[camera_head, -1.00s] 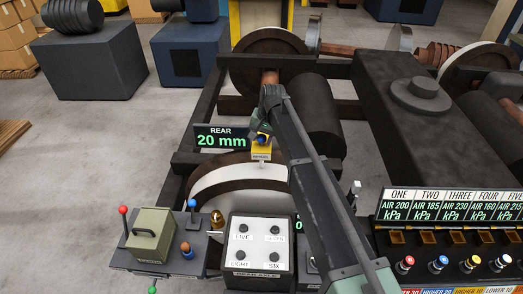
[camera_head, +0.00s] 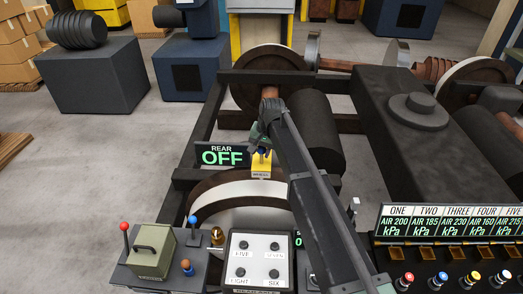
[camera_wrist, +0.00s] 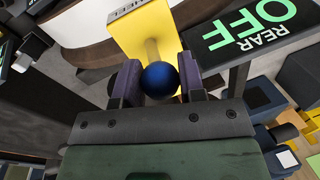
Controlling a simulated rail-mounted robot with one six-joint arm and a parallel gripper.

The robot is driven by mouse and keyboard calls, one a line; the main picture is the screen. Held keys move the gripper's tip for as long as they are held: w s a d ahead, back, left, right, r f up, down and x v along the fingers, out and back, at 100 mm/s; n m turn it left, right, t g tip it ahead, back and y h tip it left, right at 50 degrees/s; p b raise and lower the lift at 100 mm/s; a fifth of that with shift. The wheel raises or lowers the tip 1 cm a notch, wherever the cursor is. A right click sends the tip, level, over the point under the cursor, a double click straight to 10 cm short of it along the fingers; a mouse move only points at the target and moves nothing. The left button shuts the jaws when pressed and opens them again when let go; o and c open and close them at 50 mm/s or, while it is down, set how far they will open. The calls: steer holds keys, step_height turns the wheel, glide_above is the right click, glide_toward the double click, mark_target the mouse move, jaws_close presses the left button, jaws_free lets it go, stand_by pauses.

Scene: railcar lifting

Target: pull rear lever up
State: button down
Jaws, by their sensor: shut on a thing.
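The rear lever is a yellow stem with a blue ball knob (camera_wrist: 159,79) on a yellow housing (camera_head: 261,171), beside the rear display. In the wrist view the knob sits between the two purple-grey fingers of my gripper (camera_wrist: 160,84), which is shut on it. In the head view my gripper (camera_head: 262,146) is at the top of the lever, and my arm comes in from the lower right. The REAR display (camera_head: 222,154) reads OFF in green; it also shows in the wrist view (camera_wrist: 248,24). The exact finger contact is partly hidden by the knob.
A panel with buttons labelled FIVE, SEVEN, EIGHT and SIX (camera_head: 257,277) stands in front. A green box (camera_head: 152,252) with red and blue knobbed levers is at lower left. A row of air gauges (camera_head: 447,218) is at right. Wheels and dark frame beams surround the lever.

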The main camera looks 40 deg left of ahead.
steer(key=shift+w+r, duration=0.1)
steer(key=shift+r, duration=0.3)
steer(key=c, duration=1)
jaws_free()
steer(key=r+p, duration=0.3)
steer(key=d+r+p, duration=0.1)
steer(key=r+p, duration=0.3)
steer(key=d+r+p, duration=0.1)
steer(key=r+p, duration=0.2)
steer(key=shift+w+r, duration=0.3)
steer(key=shift+r, duration=0.1)
steer(key=shift+f, duration=0.1)
